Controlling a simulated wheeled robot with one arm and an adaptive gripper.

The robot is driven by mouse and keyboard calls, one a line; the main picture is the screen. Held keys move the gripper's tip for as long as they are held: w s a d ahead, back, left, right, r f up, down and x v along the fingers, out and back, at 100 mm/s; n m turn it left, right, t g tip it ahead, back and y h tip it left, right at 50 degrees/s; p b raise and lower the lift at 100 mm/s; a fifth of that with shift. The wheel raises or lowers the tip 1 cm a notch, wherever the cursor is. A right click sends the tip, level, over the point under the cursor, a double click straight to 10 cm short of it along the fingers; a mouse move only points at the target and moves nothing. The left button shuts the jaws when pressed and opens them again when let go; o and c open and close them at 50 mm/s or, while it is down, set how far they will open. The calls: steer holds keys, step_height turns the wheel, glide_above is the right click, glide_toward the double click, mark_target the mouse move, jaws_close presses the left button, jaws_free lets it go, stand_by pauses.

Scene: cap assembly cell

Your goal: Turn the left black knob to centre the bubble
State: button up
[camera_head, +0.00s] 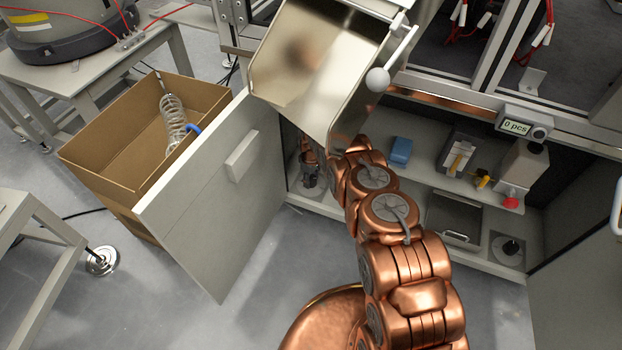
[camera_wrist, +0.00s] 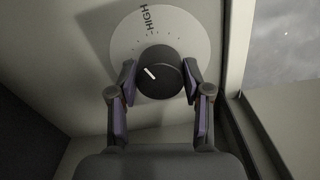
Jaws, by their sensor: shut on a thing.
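The left black knob (camera_wrist: 160,70) has a white pointer line and sits on a round pale dial marked HIGH (camera_wrist: 155,24). Its line points to the upper left in the wrist view. My gripper (camera_wrist: 159,82) is shut on this knob, one finger on each side. In the head view my gripper (camera_head: 310,174) reaches low into the left end of the open cabinet, where it and my arm largely hide the knob. Another black knob (camera_head: 511,247) stands on a pale plate at the cabinet's right end. I cannot make out a bubble in either view.
An open cabinet door (camera_head: 215,200) stands left of my gripper. A metal hopper (camera_head: 310,75) hangs above it. A lidded metal box (camera_head: 454,218), a blue block (camera_head: 401,150) and a red button (camera_head: 510,203) are to the right. A cardboard box (camera_head: 110,165) stands beyond the door.

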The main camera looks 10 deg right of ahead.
mark_target(311, 178)
steer(key=o, duration=1.2)
steer(key=shift+c, duration=0.2)
steer(key=shift+r, duration=0.15)
steer(key=shift+r, duration=3.65)
